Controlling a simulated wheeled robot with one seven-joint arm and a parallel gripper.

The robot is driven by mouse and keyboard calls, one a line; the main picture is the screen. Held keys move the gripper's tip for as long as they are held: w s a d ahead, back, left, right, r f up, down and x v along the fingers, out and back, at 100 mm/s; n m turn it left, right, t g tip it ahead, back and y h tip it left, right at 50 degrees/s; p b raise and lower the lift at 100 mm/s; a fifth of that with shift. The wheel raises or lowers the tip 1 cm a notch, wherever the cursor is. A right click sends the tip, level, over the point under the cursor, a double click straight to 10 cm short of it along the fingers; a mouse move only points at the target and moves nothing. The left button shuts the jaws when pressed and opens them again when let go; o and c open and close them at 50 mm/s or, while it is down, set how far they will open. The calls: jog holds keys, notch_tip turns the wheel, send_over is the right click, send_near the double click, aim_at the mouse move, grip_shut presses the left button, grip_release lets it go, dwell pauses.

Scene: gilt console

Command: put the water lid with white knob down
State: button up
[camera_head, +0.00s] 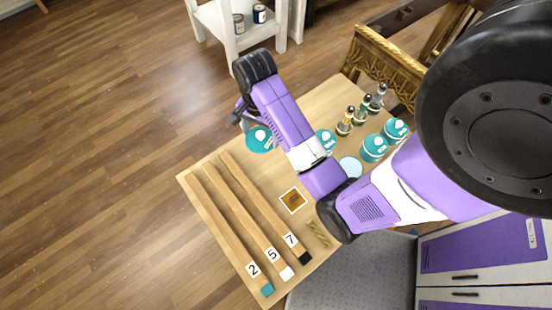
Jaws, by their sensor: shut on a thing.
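A round teal lid with a white knob (260,141) shows at the tip of my arm, over the back left part of the wooden table. My gripper (243,119) is beside it and shut on it. The fingertips are small and partly hidden by the arm, so the exact grip on the knob is unclear. I cannot tell how high the lid is above the table. A round container with a pale blue open top (350,166) stands right of my forearm, partly covered by my arm.
More teal-topped containers (374,148) (396,130) (325,138) and several small bottles (361,112) stand at the right. Three wooden bars numbered 2, 5 and 7 (235,222) lie at the left. A small framed tile (292,200) lies mid-table. A carved chair (388,58) stands behind.

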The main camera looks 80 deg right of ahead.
jog(key=s+d+m, duration=0.3)
jog(key=s+m, duration=0.2)
jog(key=b, duration=0.4)
send_over(279, 163)
notch_tip(279, 163, down, 14)
jog(key=shift+d+f, duration=0.1)
jog(key=shift+f+b, duration=0.3)
jog(key=shift+f, duration=2)
jog(key=shift+f, duration=0.15)
jog(key=o, duration=1.2)
jog(key=shift+o, duration=0.2)
